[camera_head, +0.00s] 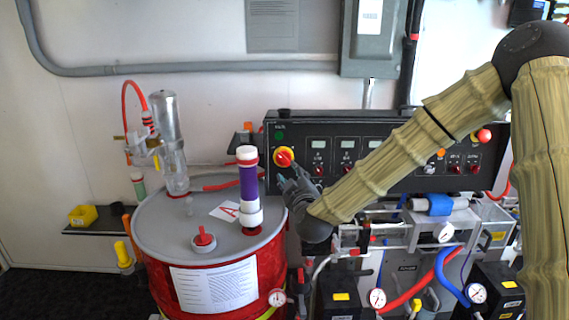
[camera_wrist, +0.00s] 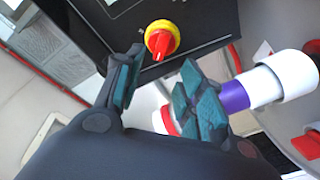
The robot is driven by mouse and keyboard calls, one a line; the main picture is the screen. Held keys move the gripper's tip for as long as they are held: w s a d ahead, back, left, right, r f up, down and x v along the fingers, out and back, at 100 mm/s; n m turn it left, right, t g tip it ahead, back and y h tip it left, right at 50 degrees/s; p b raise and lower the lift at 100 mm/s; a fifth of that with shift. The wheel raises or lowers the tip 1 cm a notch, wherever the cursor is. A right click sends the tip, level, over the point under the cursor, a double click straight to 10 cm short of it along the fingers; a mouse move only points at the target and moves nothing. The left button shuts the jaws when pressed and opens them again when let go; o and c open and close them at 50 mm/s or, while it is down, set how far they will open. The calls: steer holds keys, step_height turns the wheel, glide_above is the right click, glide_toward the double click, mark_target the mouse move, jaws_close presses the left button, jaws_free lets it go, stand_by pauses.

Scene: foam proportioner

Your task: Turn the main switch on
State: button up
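The main switch (camera_head: 284,157) is a red rotary knob on a round yellow plate, at the left end of the black control panel (camera_head: 399,147). In the wrist view the switch (camera_wrist: 161,40) lies just beyond and between the two fingertips, with its red handle pointing toward the bottom of the picture. My gripper (camera_head: 288,179) is just below and in front of the switch in the head view. In the wrist view its fingers (camera_wrist: 161,63) are apart with nothing held between them. I cannot tell whether a fingertip touches the switch.
A red drum (camera_head: 263,267) with a grey lid stands left of my gripper. A purple and white tube (camera_head: 248,187) rises from the lid close to the gripper. Pipes, hoses and gauges (camera_head: 377,298) crowd the space below the panel.

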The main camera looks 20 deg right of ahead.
mark_target(284, 160)
steer(key=w+p, duration=0.1)
steer(key=w, duration=0.2)
steer(key=w+p, duration=0.1)
steer(key=w, duration=0.3)
steer(key=w+d+p, duration=0.1)
steer(key=w, duration=0.2)
steer(key=shift+w, duration=0.2)
steer(key=shift+f, duration=0.1)
jaws_close()
